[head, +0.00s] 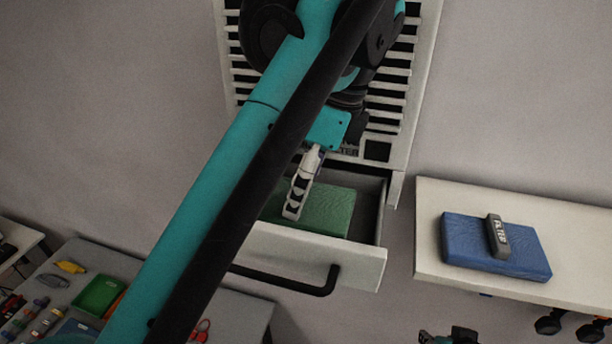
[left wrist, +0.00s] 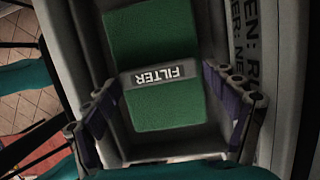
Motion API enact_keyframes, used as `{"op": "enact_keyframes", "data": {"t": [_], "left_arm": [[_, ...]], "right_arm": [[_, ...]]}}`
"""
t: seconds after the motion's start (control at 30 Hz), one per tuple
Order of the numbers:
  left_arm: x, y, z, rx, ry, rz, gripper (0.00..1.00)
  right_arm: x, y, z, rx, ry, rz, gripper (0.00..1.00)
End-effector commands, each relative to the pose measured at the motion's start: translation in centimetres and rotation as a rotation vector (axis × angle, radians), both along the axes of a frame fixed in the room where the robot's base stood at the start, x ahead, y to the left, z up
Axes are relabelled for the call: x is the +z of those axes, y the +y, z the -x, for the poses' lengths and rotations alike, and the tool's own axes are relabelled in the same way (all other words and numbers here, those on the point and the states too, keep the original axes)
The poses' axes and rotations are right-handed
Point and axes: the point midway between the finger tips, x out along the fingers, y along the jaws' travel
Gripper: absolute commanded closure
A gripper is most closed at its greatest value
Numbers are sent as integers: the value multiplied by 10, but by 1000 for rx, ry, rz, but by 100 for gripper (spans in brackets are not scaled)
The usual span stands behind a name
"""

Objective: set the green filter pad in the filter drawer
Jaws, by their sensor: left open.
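The green filter pad (head: 328,212) lies inside the open filter drawer (head: 318,258), with bare drawer floor to its right in the head view. In the left wrist view the green pad (left wrist: 165,106) shows its grey handle strip marked FILTER (left wrist: 157,75). My left gripper (head: 293,212) is open over the pad, and its arm hides the drawer's left part. In the left wrist view its fingers (left wrist: 160,80) stand apart on either side of the pad; I see no grip on it.
A blue filter pad (head: 475,246) with a grey FILTER handle lies on a white shelf (head: 435,215) at the right. The slatted cabinet (head: 408,100) rises behind the drawer. A grey table (head: 235,312) at lower left holds a green tray (head: 98,294) and small items.

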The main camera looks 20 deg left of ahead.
Motion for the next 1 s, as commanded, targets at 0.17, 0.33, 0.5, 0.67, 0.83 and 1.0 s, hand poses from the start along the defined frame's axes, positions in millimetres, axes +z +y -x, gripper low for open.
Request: {"op": "enact_keyframes", "data": {"t": [0.17,0.33,0.5,0.67,0.83,1.0], "left_arm": [[17,-4,0,0,0,0,15],[51,-14,0,-2,0,0,15],[86,-23,0,-1,0,0,15],[109,-29,0,-1,0,0,15],[118,-32,1,1,0,0,15],[118,-32,0,1,0,0,15]], "right_arm": [[2,0,0,0,0,0,61],[7,0,0,0,0,0,61],[21,0,0,0,0,0,61],[35,0,0,0,0,0,61],[41,0,0,0,0,0,61],[40,0,0,0,0,0,61]]}}
